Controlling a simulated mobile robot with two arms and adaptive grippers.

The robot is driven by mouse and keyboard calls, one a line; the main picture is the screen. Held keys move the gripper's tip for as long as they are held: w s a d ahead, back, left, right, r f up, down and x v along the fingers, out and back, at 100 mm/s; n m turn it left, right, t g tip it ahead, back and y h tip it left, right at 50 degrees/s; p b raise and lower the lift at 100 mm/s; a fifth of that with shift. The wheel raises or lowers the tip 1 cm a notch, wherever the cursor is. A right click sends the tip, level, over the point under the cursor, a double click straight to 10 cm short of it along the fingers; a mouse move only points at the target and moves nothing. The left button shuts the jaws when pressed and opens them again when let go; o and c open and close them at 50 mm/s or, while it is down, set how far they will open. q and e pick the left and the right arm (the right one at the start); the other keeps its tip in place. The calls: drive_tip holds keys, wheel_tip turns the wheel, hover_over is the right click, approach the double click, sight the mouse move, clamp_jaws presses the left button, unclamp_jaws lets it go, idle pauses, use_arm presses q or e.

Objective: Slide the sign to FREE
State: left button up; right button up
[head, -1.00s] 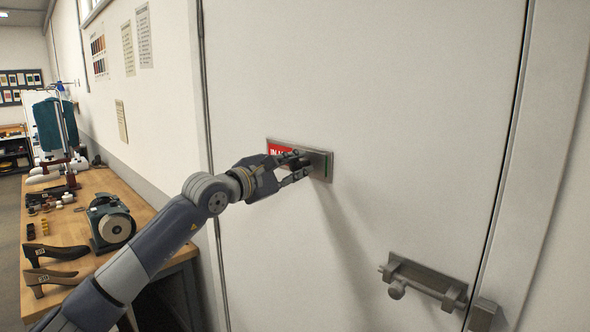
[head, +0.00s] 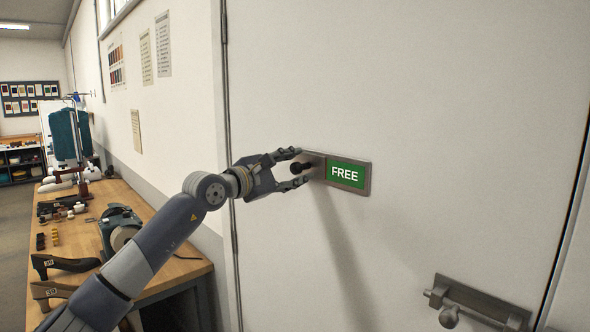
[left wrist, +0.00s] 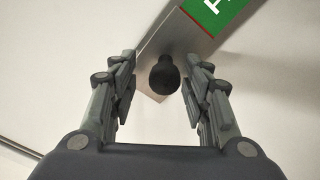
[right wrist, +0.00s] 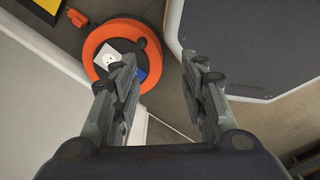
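The sign (head: 347,174) on the white door shows a green panel reading FREE in a metal frame. Its sliding cover with a dark round knob (head: 296,167) sits at the left end. Part of the green panel (left wrist: 213,14) also shows at the top of the left wrist view. My left gripper (head: 296,169) is open, with its fingers on either side of the knob; in the left wrist view the knob (left wrist: 164,76) stands between the fingers with gaps on both sides. My right gripper (right wrist: 158,75) is open and empty, away from the sign.
A slide bolt (head: 475,306) is mounted lower on the door. A wooden workbench (head: 170,275) with shoe lasts and a grinder (head: 119,228) stands at the left. The right wrist view shows an orange cable reel (right wrist: 100,45) on the floor.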

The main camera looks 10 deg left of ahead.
use_arm(q)
drive_tip(key=shift+s, duration=0.1)
drive_tip(key=v, duration=1.2)
use_arm(e)
drive_tip(key=shift+w+a, duration=0.55)
drive_tip(key=shift+a, duration=0.15)
use_arm(q)
drive_tip(key=shift+a, duration=0.1)
